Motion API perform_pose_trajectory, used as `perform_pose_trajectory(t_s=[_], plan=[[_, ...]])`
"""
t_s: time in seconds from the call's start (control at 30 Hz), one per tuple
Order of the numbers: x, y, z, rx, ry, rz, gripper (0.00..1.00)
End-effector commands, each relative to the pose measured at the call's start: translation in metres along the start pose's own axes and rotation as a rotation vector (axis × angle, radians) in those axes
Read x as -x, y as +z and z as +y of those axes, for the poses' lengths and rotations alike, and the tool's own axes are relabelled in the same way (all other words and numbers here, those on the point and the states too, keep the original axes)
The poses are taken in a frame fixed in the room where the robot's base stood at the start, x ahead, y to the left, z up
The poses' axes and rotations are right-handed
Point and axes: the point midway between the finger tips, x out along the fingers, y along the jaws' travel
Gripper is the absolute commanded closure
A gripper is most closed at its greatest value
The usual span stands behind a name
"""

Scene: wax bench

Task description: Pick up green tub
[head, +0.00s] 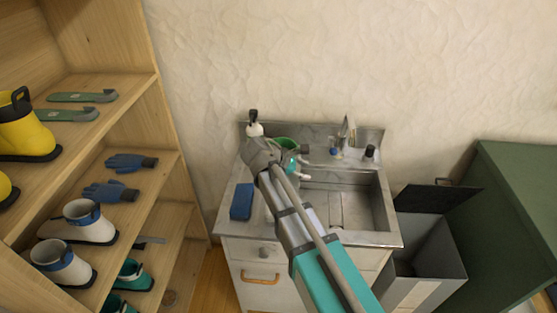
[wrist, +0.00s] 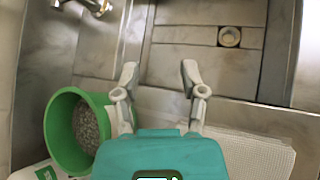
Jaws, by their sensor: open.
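The green tub (wrist: 54,130) stands at the left of the wrist view, its open mouth showing grey, grainy contents. In the head view, only part of its green rim (head: 286,141) shows behind my gripper, at the back of the sink unit. My gripper (wrist: 160,75) is open, with nothing between its two grey fingers. In the wrist view the tub is to the left of the left finger, outside the jaws. In the head view my gripper (head: 304,163) hangs over the sink unit, just in front of the tub.
The sink basin (head: 365,203) lies right of my gripper, with a tap (head: 348,131) behind it. A blue sponge (head: 241,201) lies on the left of the counter. A pump bottle (head: 254,128) stands at the back left. A textured white pad (wrist: 258,155) lies below the right finger.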

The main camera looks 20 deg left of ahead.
Motion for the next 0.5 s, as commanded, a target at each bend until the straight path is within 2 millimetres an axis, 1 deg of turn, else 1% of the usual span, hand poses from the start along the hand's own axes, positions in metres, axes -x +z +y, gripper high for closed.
perform_pose_trajectory(t_s=[0.03,0.2,0.3,0.4,0.5], plan=[[0.017,-0.014,0.009,0.057,0.035,-0.021,0.46],[0.066,-0.043,0.026,0.233,0.134,-0.106,0.46],[0.091,-0.057,0.032,0.314,0.178,-0.150,0.46],[0.110,-0.067,0.036,0.373,0.210,-0.186,0.46],[0.122,-0.073,0.037,0.410,0.230,-0.209,0.46]])
